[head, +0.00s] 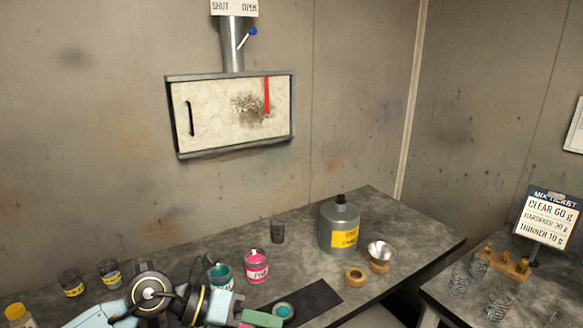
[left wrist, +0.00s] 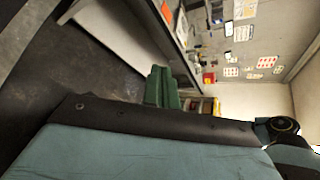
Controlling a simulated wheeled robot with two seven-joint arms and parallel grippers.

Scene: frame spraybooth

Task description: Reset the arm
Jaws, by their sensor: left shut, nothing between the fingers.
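My left arm comes in at the bottom left of the head view, over the front of the grey bench (head: 385,235). Its green-fingered left gripper (head: 262,319) is at the bottom edge, beside a dark mat, and is partly cut off. In the left wrist view the green fingers (left wrist: 163,88) are together, with nothing between them. My right gripper is not in view.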

